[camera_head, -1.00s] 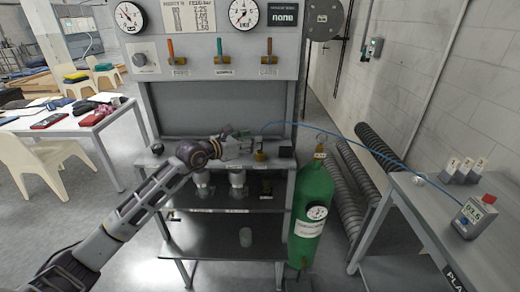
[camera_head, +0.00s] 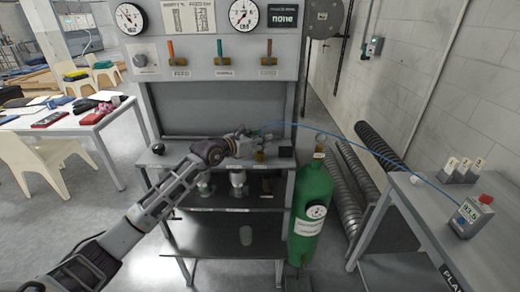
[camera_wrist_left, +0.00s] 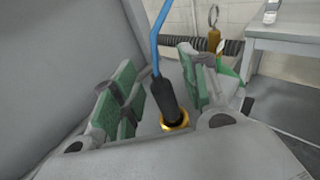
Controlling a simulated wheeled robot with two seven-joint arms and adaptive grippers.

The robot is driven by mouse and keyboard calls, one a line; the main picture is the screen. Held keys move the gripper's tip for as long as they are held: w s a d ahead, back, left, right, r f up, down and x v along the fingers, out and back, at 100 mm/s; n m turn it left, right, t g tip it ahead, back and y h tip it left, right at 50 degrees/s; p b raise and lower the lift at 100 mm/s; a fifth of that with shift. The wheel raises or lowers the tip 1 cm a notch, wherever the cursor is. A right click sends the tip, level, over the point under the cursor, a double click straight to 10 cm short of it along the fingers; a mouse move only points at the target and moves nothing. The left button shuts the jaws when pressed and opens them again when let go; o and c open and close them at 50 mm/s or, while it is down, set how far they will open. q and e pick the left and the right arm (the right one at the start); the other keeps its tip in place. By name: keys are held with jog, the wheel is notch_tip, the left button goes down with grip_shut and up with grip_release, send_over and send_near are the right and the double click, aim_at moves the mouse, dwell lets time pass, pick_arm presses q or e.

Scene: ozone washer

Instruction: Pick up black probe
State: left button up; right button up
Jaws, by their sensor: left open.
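The black probe (camera_wrist_left: 163,98) stands slightly tilted in a brass fitting (camera_wrist_left: 175,122) in the left wrist view, with a blue cable (camera_wrist_left: 156,40) rising from its top. My left gripper (camera_wrist_left: 160,92) is open, with one green-padded finger on each side of the probe. Clear gaps show between probe and pads. In the head view my left gripper (camera_head: 249,141) is over the bench shelf near the small brass fitting (camera_head: 260,156). The probe is too small or hidden to make out there. My right gripper is not in view.
The blue cable (camera_head: 345,138) runs right to a grey meter (camera_head: 468,217) on a side table. A green gas cylinder (camera_head: 312,200) stands right of the bench. A small black block (camera_head: 286,152) sits right of the brass fitting. The gauge panel (camera_head: 215,50) rises behind.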

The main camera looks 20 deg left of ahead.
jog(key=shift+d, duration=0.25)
pick_arm(q)
grip_shut()
jog(key=shift+r, duration=0.1)
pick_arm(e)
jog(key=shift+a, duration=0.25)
